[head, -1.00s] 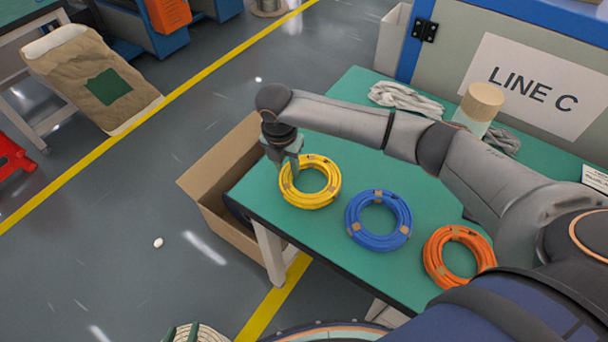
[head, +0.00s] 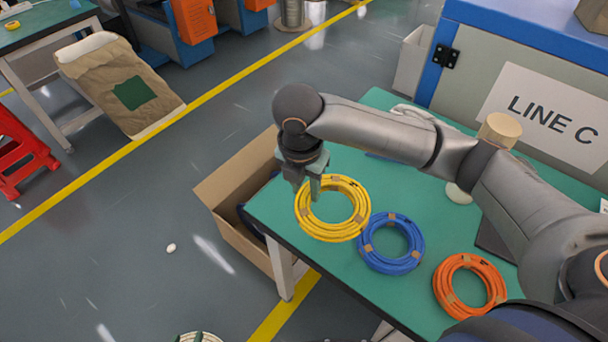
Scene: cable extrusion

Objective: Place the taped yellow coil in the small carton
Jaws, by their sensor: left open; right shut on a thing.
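The yellow coil (head: 333,233) has brown tape bands. My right gripper (head: 308,193) is shut on its upper left side, and the coil appears raised just above the green table, partly overlapping the blue coil in the picture. An open brown carton (head: 237,238) stands on the floor against the table's left end, below and left of the coil. The table hides part of its inside, where something dark shows.
A taped blue coil (head: 392,266) and a taped orange coil (head: 448,302) lie on the green table (head: 290,215). A pale cylinder (head: 499,130) stands near the LINE C panel (head: 545,112). Floor left of the carton is mostly clear, with a small white lump (head: 171,248).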

